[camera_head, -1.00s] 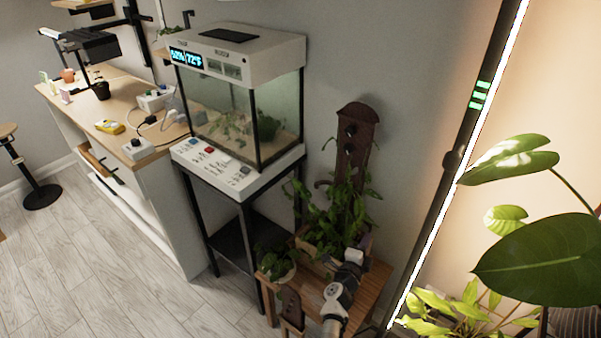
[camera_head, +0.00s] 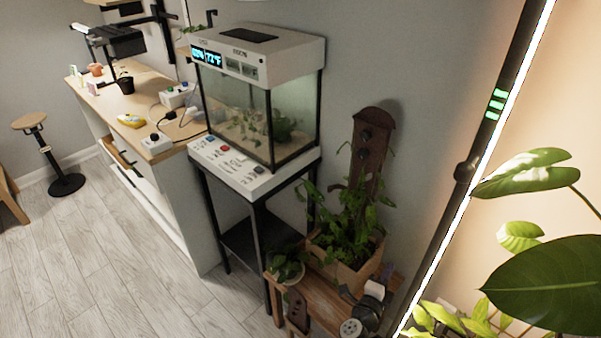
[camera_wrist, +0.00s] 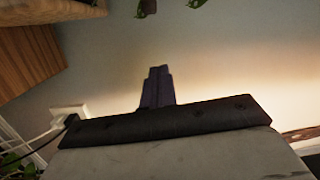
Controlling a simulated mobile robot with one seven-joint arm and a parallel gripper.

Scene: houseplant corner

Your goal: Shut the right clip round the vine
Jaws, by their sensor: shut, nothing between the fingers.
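A tall brown board (camera_head: 367,152) stands upright behind the potted vine (camera_head: 345,220) against the wall. Several dark round parts sit on the board; I cannot tell which of them is the right clip, or whether it is open. The vine grows from a wooden planter (camera_head: 357,274), with leaves reaching up the board. My gripper (camera_wrist: 158,75) is shut and empty in the wrist view, pointing toward bare wall. In the head view my arm's end is low, just in front of the planter's right side, apart from the board. The clip is not identifiable in the wrist view.
The planter stands on a small wooden stand with a smaller potted plant (camera_head: 288,268) at its left. A glass terrarium (camera_head: 262,115) on a black-legged table is further left. A lit pole (camera_head: 475,160) and large leaves (camera_head: 545,285) are on the right.

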